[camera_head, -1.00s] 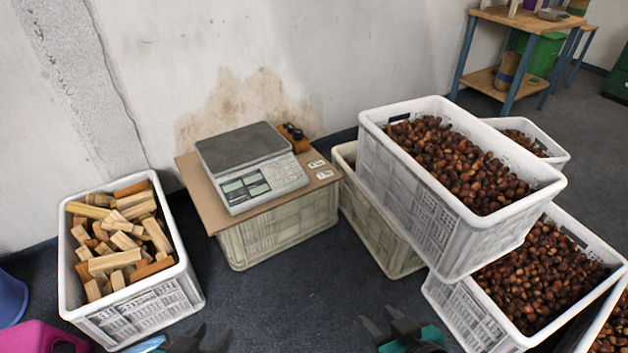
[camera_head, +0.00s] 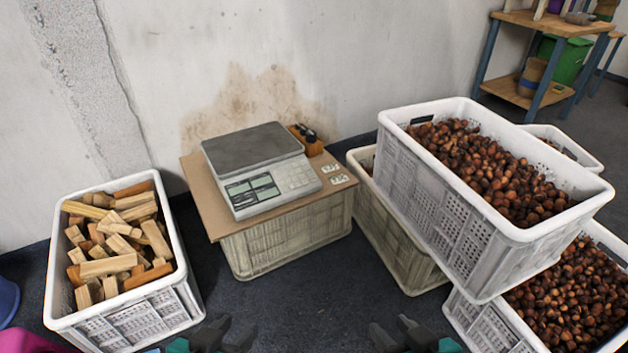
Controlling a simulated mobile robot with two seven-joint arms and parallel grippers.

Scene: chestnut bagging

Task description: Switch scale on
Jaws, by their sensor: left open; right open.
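A grey scale (camera_head: 260,168) with a flat dark weighing plate stands on a brown board (camera_head: 205,205) laid over an upturned white crate (camera_head: 285,248). Its front panel shows a greenish display (camera_head: 252,190) on the left and a keypad (camera_head: 297,177) on the right. I cannot tell from the display whether it is on. My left gripper (camera_head: 232,330) is open and empty at the bottom edge, in front of the scale's crate and well apart from it. My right gripper (camera_head: 392,330) is open and empty at the bottom edge, to the right. Both arms are mostly out of view.
A white crate of wood blocks (camera_head: 180,285) stands at left. Stacked white crates (camera_head: 440,205) with chestnuts (camera_head: 485,170) crowd the right. A small wooden block with dark knobs (camera_head: 306,138) sits behind the scale. Dark floor (camera_head: 310,295) lies clear before the scale's crate.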

